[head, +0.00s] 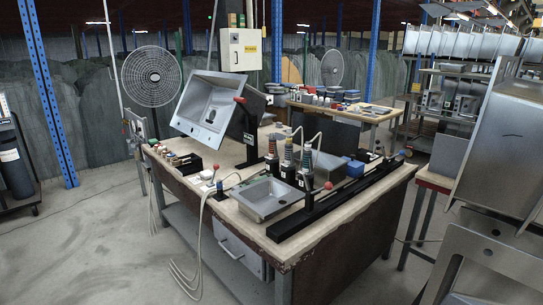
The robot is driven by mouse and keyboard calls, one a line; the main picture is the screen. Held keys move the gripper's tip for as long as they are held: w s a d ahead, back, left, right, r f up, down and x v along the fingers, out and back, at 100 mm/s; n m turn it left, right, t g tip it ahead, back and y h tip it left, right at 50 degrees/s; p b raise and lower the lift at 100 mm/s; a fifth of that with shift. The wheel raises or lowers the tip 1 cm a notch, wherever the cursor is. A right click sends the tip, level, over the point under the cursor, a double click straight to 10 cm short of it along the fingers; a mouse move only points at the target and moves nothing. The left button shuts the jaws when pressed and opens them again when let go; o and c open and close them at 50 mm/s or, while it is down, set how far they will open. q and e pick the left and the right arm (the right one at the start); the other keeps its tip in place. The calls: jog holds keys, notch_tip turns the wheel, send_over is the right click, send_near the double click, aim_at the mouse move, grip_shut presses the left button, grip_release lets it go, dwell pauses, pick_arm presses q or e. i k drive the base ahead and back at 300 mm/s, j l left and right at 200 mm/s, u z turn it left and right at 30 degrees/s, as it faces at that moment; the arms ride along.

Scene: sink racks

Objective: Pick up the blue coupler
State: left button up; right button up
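No gripper of mine shows in the head view. The workbench (330,205) stands in the middle, with a wooden top and dark sides. Several dark upright tools with hoses stand on it behind a small steel sink (264,198). The rightmost tool (306,158) has a blue part near its top. A small blue block-like item (353,167) lies further right on the bench. The frame is too small to tell which of these, if either, is the blue coupler.
A large tilted steel sink (208,108) is held above the bench's back left. A long black rail (340,203) runs along the right edge. Loose cables (196,255) hang at the front left. Steel sinks (495,150) crowd the right side. The left floor (75,245) is clear.

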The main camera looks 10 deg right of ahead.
aim_at(219, 182)
jog(key=i+j+z, duration=0.2)
jog(key=i, duration=0.3)
jog(key=i+j+z, duration=0.2)
jog(key=i, duration=0.3)
jog(key=l, duration=0.1)
